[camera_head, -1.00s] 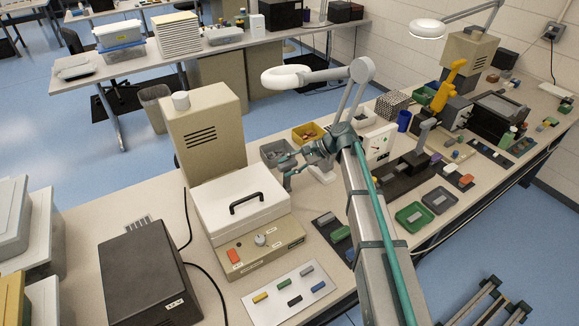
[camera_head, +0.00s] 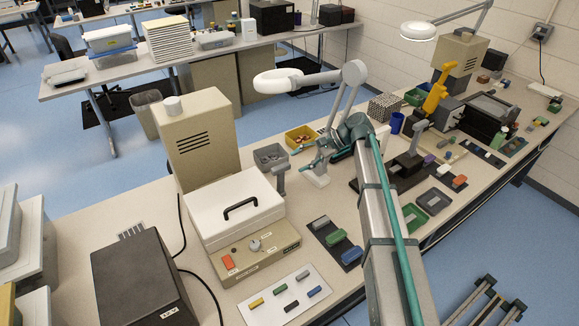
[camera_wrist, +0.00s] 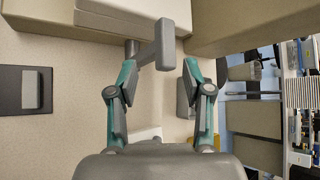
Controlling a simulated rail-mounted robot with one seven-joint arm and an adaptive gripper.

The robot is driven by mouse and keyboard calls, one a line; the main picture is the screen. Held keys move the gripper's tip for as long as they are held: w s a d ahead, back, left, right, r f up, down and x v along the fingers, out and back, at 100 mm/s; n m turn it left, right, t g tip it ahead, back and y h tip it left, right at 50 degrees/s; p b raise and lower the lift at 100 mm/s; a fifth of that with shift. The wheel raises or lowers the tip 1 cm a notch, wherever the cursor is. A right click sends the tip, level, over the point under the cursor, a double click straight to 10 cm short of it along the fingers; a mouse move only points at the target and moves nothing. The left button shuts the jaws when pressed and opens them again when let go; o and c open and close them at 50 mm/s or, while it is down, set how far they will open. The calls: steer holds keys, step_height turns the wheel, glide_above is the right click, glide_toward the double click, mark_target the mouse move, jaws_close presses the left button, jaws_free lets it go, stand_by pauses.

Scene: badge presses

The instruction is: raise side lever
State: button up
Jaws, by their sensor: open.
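The side lever is a grey bar with a block-like handle (camera_head: 280,176), standing up at the right side of the beige press with the white lid (camera_head: 236,208). In the wrist view the lever handle (camera_wrist: 165,46) shows ahead of my gripper (camera_wrist: 158,90), between the lines of the two fingers. My gripper (camera_head: 302,160) is open and empty, just right of the lever in the head view. I cannot tell whether a finger touches the lever.
A grey bin (camera_head: 270,156) and a yellow bin (camera_head: 301,137) stand behind my gripper. A dark tray (camera_head: 335,241) with coloured blocks lies in front, right of the press. A white lamp arm (camera_head: 318,77) passes above the bench behind.

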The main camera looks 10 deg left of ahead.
steer(key=shift+v, duration=1.95)
